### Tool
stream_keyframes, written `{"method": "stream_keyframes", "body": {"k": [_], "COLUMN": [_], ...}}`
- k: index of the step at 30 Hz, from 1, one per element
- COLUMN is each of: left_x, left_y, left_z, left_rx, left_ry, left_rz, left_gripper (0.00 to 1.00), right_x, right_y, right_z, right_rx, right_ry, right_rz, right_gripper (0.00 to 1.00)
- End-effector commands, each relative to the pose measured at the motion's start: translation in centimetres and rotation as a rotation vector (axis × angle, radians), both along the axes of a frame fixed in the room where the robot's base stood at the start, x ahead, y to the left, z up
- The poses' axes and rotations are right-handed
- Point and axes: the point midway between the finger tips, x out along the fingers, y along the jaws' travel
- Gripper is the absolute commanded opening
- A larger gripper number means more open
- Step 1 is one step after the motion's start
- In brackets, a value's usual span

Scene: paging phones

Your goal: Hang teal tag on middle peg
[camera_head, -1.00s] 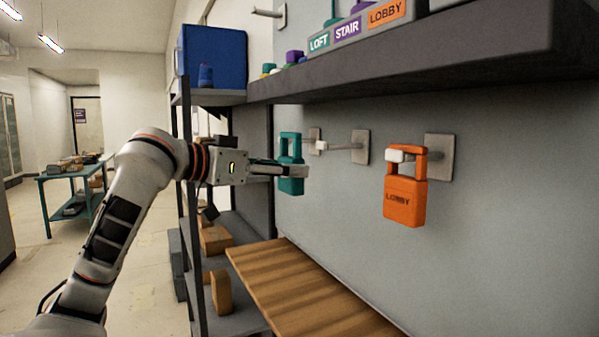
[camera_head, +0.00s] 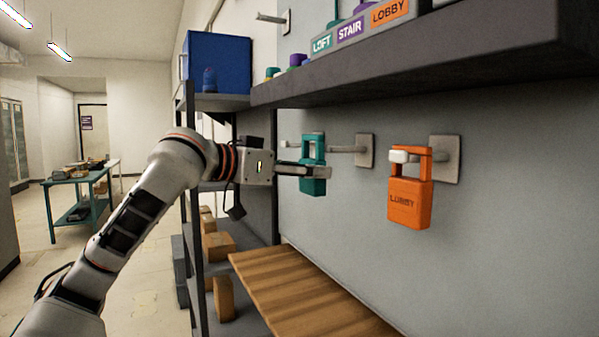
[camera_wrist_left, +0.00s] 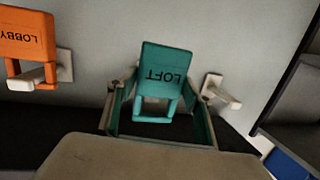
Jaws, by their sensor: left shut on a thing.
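The teal tag (camera_head: 317,187), marked LOFT in the left wrist view (camera_wrist_left: 165,70), is upright with its loop on top in the head view. My left gripper (camera_head: 318,172) is shut on its body, one finger along each side in the wrist view. The middle peg (camera_head: 345,149) sticks out from its wall plate. In the head view its near end lines up with the tag's loop opening; I cannot tell whether it passes through. The wrist view does not clearly show this peg behind the tag. My right gripper is not in view.
An orange LOBBY tag (camera_head: 409,203) hangs on the right peg, also in the wrist view (camera_wrist_left: 27,35). Another peg (camera_wrist_left: 222,92) shows right of the teal tag there. A dark labelled shelf (camera_head: 420,75) overhangs; a wooden slatted shelf (camera_head: 305,295) lies below.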

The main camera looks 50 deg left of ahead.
Motion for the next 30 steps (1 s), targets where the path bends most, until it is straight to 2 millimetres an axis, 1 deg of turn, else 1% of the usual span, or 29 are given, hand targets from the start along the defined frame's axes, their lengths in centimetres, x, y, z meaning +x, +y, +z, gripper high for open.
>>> {"method": "stream_keyframes", "body": {"k": [11,12,17,26,30], "left_x": [2.0,2.1,2.8,4.5,5.0], "left_y": [-0.5,-0.6,-0.8,-1.3,-1.4], "left_z": [-0.2,0.1,0.5,0.1,-0.4], "left_rx": [0.001,0.0,-0.001,0.001,0.0], "left_ry": [0.001,-0.002,-0.006,-0.003,-0.002], "left_rz": [0.002,0.001,0.002,0.001,0.001], "left_gripper": [0.25,0.25,0.25,0.25,0.25], "right_x": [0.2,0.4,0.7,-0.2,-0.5], "right_y": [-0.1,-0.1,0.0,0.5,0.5], "right_z": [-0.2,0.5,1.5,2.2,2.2], "right_rx": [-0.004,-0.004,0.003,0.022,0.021], "right_ry": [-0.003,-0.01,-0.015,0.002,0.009], "right_rz": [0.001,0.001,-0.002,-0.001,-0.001], "right_gripper": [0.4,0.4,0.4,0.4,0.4]}}
